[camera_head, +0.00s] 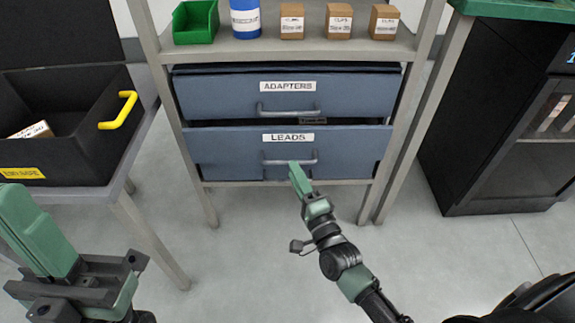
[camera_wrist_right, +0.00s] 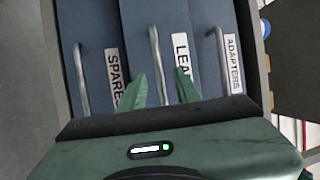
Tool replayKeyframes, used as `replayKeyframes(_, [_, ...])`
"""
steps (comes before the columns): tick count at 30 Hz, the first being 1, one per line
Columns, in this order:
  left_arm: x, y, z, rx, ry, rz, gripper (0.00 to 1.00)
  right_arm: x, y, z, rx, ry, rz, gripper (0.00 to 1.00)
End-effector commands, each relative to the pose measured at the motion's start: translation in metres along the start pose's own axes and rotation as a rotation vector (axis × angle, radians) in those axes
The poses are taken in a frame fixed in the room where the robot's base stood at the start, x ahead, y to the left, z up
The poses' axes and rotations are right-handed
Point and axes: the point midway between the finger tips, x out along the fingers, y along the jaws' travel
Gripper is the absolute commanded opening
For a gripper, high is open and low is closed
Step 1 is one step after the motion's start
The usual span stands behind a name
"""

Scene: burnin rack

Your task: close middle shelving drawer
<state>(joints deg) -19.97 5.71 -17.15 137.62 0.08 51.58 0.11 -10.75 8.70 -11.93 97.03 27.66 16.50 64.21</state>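The middle drawer, labelled LEADS (camera_head: 225,150), stands out from the rack, with a dark gap above its front edge. Its grey bar handle (camera_head: 290,160) shows in the head view and upright in the right wrist view (camera_wrist_right: 157,62). My right gripper (camera_head: 296,170) is at this drawer's front, by the handle. In the right wrist view its two green fingertips (camera_wrist_right: 160,82) are apart, with the handle appearing between them; contact cannot be told. My left gripper (camera_head: 38,232) is at the lower left, away from the rack; its finger gap is not clear.
The ADAPTERS drawer (camera_head: 225,97) is above; the SPARES drawer (camera_wrist_right: 88,45) is below. A shelf (camera_head: 240,50) holds a green bin (camera_head: 195,22), a blue container (camera_head: 245,18) and small boxes. A black case (camera_head: 85,150) is left, a black cabinet (camera_head: 480,120) right. Floor in front is clear.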

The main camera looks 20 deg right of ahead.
Motion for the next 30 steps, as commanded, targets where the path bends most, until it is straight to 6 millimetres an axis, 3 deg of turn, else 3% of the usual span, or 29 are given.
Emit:
replayKeyframes(3, [-0.004, 0.0, 0.002, 0.002, 0.009, 0.004, 0.0, 0.02, 0.002, 0.0, -0.001, 0.001, -0.002, 0.32])
replayKeyframes(9, [0.0, 0.001, 0.004, 0.005, 0.028, 0.013, 0.0, 0.041, 0.001, 0.0, -0.002, 0.0, 0.0, 0.32])
replayKeyframes(19, [0.002, 0.001, 0.004, 0.006, 0.031, 0.016, 0.0, 0.045, 0.001, 0.0, -0.003, -0.001, 0.003, 0.32])
replayKeyframes(22, [0.002, 0.001, 0.004, 0.006, 0.031, 0.016, 0.0, 0.045, 0.001, 0.0, -0.003, -0.001, 0.003, 0.05])
replayKeyframes(23, [0.002, 0.001, 0.004, 0.006, 0.031, 0.016, 0.0, 0.045, 0.001, 0.0, -0.003, -0.001, 0.003, 0.0])
replayKeyframes(30, [0.002, 0.001, 0.004, 0.006, 0.03, 0.016, 0.0, 0.045, 0.001, 0.0, -0.003, -0.001, 0.003, 0.0])
